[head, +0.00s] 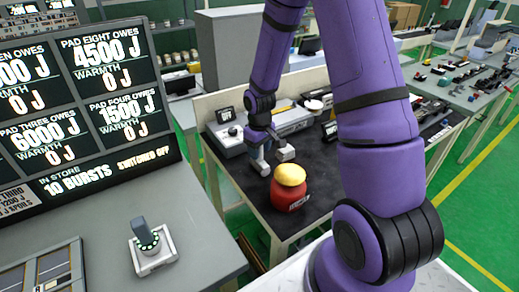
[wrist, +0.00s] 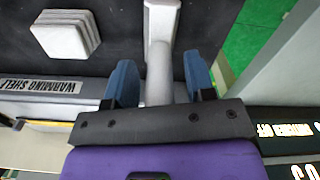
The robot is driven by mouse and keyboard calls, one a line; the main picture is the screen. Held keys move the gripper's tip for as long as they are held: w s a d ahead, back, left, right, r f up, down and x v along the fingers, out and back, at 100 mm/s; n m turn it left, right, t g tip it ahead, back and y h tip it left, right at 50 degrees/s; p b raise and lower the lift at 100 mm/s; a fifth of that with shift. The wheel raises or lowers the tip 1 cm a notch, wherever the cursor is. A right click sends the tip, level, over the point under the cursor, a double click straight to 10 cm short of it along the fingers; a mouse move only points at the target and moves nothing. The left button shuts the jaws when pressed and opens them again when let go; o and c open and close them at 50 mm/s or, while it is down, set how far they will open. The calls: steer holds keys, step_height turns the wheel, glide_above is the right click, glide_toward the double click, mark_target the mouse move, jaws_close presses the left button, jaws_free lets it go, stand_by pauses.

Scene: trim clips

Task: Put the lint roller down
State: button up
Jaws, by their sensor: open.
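The lint roller (wrist: 160,80) shows in the wrist view as a pale grey cylinder with a whiter block at its far end. It lies over the dark table surface. My gripper (wrist: 158,64) is open, its two blue fingers on either side of the roller with a gap at each side. In the head view my gripper (head: 268,152) is low over the dark-topped table (head: 240,185). The roller cannot be clearly told apart from the fingers there. The gripper's base hides the roller's near end in the wrist view.
A red jar with a yellow top (head: 289,190) stands close in front of my gripper. A strip labelled warming shelf (wrist: 45,87) is nearby. A large display board (head: 85,100) stands left.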

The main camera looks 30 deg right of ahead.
step_height(320, 180, up, 12)
steer(key=shift+r, duration=0.1)
steer(key=s+a+r+m+t, duration=0.1)
steer(key=s+a+r, duration=0.1)
steer(key=s+r, duration=0.45)
steer(key=s+a+r+t, duration=0.15)
steer(key=s+r, duration=0.25)
steer(key=r, duration=0.5)
steer(key=s+a+r+m+t, duration=0.1)
steer(key=s+r, duration=0.2)
steer(key=s, duration=0.4)
steer(key=s+a+r+m+t, duration=0.1)
steer(key=s+a+r, duration=0.1)
steer(key=s, duration=0.5)
steer(key=shift+s+a+r+t, duration=0.15)
steer(key=shift+r+t, duration=0.2)
steer(key=shift+r, duration=0.45)
